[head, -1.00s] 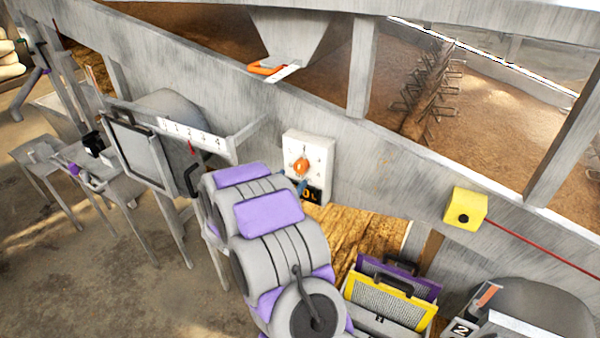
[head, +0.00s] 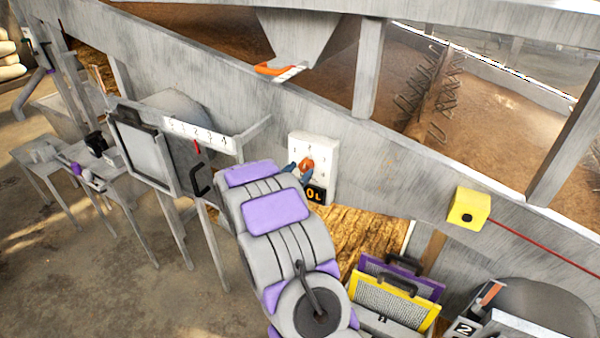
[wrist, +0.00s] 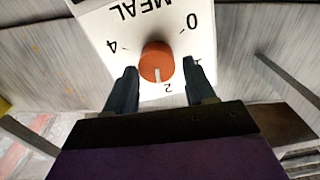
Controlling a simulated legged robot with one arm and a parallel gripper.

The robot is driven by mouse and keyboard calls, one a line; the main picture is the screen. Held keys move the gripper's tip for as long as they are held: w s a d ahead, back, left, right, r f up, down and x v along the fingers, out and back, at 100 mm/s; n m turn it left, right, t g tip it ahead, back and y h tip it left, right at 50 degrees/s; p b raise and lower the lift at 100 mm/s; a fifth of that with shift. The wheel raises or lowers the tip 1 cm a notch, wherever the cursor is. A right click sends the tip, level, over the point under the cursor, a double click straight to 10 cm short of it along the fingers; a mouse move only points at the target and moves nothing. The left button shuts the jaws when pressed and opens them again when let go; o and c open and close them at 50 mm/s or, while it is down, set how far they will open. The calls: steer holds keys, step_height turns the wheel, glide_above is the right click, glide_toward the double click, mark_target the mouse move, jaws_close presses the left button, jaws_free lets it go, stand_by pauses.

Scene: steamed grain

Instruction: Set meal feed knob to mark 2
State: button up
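The meal feed knob (wrist: 157,60) is an orange round knob with a white pointer line, on a white plate (wrist: 95,25) marked MEAL, 0, 2 and 4, upside down in the wrist view. The pointer line faces the bottom of that view, close to the 2, slightly to its left. My gripper (wrist: 160,72) is open, with one dark blue finger on each side of the knob and visible gaps. In the head view, the knob (head: 306,165) sits on the plate (head: 325,150), with my gripper (head: 297,173) at its lower left. The finger near the right hides part of the scale.
A black display (head: 315,194) with yellow characters hangs below the plate. A numbered scale with a red pointer (head: 197,147) is left of my arm. A yellow box (head: 468,207) with a red cord is right; purple and yellow screens (head: 392,300) stand below.

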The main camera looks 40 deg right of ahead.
steer(key=shift+a, duration=0.15)
steer(key=shift+c, duration=1.4)
steer(key=shift+s+d+r, duration=0.1)
steer(key=shift+s+d, duration=0.05)
steer(key=shift+d, duration=0.05)
steer(key=c, duration=0.3)
jaws_close()
steer(key=shift+d+r, duration=0.1)
